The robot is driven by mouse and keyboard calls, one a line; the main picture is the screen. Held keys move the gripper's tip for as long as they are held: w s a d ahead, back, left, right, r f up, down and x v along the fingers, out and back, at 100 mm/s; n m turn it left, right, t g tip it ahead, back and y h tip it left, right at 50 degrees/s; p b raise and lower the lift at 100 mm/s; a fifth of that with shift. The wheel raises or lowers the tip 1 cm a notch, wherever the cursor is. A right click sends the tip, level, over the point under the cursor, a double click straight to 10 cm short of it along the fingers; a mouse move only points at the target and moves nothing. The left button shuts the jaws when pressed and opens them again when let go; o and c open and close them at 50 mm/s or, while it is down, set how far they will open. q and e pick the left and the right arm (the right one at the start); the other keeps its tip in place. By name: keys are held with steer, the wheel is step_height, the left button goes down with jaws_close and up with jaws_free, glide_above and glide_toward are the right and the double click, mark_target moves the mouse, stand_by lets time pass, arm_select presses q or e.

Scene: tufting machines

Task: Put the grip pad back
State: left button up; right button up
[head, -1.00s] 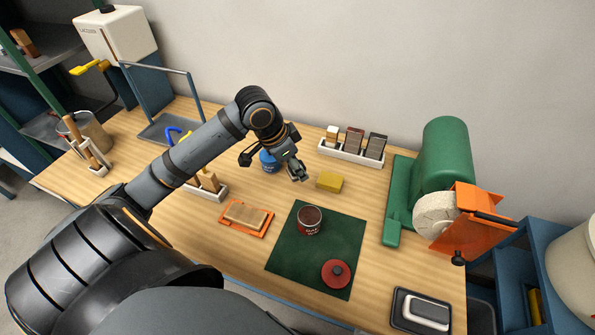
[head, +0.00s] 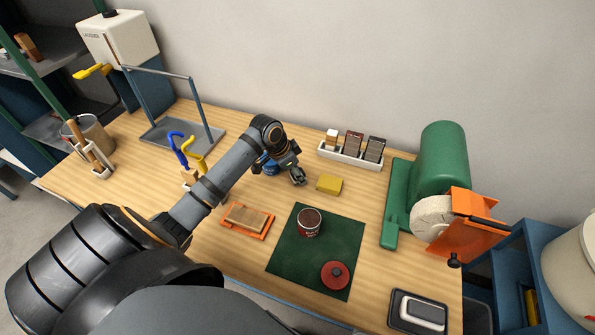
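I cannot be sure which thing is the grip pad; a small yellow block (head: 329,184) lying on the bench is one candidate. My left gripper (head: 298,178) points down just left of the yellow block, apart from it in the picture. Its fingertips are small and dark, and I cannot tell whether they are open, shut or holding something thin. A blue tin (head: 270,166) is partly hidden behind the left gripper. An open dark-red can (head: 308,222) and a red round lid (head: 335,275) are on a dark green mat (head: 286,254). My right gripper is not in view.
An orange tray (head: 233,232) with a tan block is left of the mat. A white rack (head: 346,157) with several blocks stands at the back. A green grinder (head: 440,160) is at right, a black tray (head: 396,318) at front right. A wire-framed grey tray (head: 209,138) is at left.

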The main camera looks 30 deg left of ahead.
arm_select(q)
steer(key=shift+f, duration=0.15)
steer(key=o, duration=1)
steer(key=shift+v, duration=6.2)
steer(key=shift+w+d, duration=0.1)
steer(key=shift+w, duration=0.05)
